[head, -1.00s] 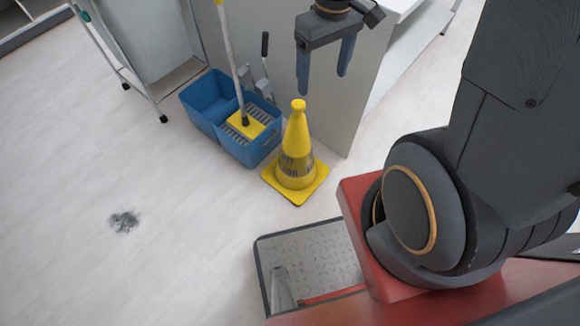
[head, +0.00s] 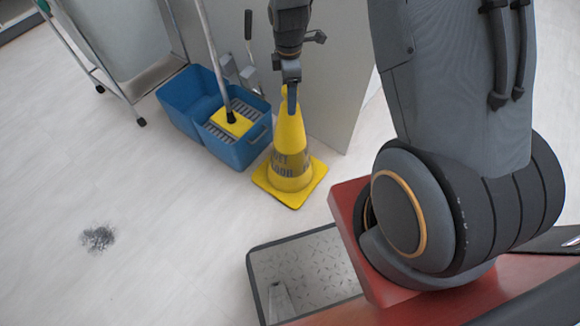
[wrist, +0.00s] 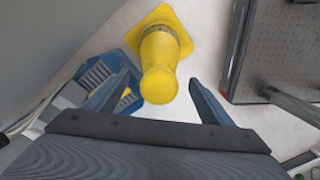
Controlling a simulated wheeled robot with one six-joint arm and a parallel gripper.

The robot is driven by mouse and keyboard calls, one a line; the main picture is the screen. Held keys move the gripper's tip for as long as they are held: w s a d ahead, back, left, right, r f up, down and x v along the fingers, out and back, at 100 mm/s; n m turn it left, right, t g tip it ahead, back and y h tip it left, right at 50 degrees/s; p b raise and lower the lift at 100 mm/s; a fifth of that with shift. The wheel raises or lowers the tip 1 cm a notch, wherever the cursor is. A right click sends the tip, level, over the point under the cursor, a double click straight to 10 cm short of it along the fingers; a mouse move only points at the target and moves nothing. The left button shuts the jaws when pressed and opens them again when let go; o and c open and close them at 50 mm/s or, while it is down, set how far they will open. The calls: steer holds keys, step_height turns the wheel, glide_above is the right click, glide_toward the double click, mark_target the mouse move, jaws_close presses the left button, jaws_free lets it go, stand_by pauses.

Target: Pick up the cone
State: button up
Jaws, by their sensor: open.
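The yellow cone (head: 289,160) stands upright on the floor beside the blue mop bucket, with dark lettering on its side. My gripper (head: 291,100) is at the cone's top in the head view, seen edge-on, with a finger overlapping the tip. In the wrist view the cone (wrist: 160,65) points its rounded top toward the camera, and its square base lies beyond. My gripper (wrist: 155,95) is open there, one blue-grey finger on each side of the cone's top, with a visible gap at the right finger. Whether the left finger touches is unclear.
The blue mop bucket (head: 247,152) with a yellow mop stands just left of the cone. A grey panel (head: 335,80) rises close behind the cone. A wheeled metal-framed cart (head: 125,50) is at upper left. A dark smudge (head: 98,237) marks the otherwise clear floor at left.

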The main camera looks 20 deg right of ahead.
step_height(320, 180, down, 5)
steer(key=shift+d+f+b, duration=0.15)
steer(key=shift+b, duration=0.3)
steer(key=c, duration=1.1)
steer(key=shift+w, duration=0.1)
